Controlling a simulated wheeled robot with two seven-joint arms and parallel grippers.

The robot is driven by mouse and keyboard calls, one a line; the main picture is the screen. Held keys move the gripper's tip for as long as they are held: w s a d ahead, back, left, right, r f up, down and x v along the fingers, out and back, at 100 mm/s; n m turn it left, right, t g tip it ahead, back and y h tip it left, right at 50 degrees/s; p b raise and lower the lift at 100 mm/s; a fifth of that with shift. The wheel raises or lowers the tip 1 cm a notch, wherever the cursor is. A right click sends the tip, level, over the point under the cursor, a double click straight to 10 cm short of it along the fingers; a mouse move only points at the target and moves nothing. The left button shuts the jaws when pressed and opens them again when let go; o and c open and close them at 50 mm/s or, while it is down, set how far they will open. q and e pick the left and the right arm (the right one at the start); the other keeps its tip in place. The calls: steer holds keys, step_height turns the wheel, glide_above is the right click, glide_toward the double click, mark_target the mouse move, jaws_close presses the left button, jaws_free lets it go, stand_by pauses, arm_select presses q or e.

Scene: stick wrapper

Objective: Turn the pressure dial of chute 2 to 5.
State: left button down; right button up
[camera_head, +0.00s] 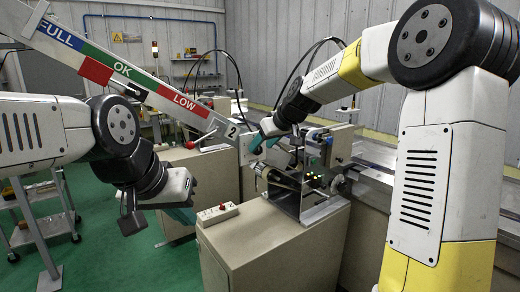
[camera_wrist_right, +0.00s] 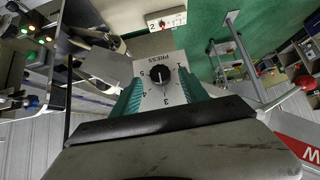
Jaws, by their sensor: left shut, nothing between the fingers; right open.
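The pressure dial (camera_wrist_right: 160,75) is a round black knob on a white plate marked PRESS, with numbers 1 to 5 around it, in the right wrist view. Its pointer is too small to read surely. My right gripper (camera_head: 262,140) is at the chute's end. In its wrist view its teal fingers (camera_wrist_right: 161,92) are open on either side of the dial plate; contact cannot be told. My left gripper (camera_head: 186,213) is shut and empty, lower left.
A cabinet (camera_head: 275,235) carries a machine (camera_head: 312,180) with lights just below my right gripper. A white switch box (camera_head: 217,213) lies on its left edge. A red ball-ended lever (camera_wrist_right: 306,83) sticks out beside the chute. A wheeled cart stands left on the green floor.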

steer(key=shift+x, duration=1.25)
jaws_close()
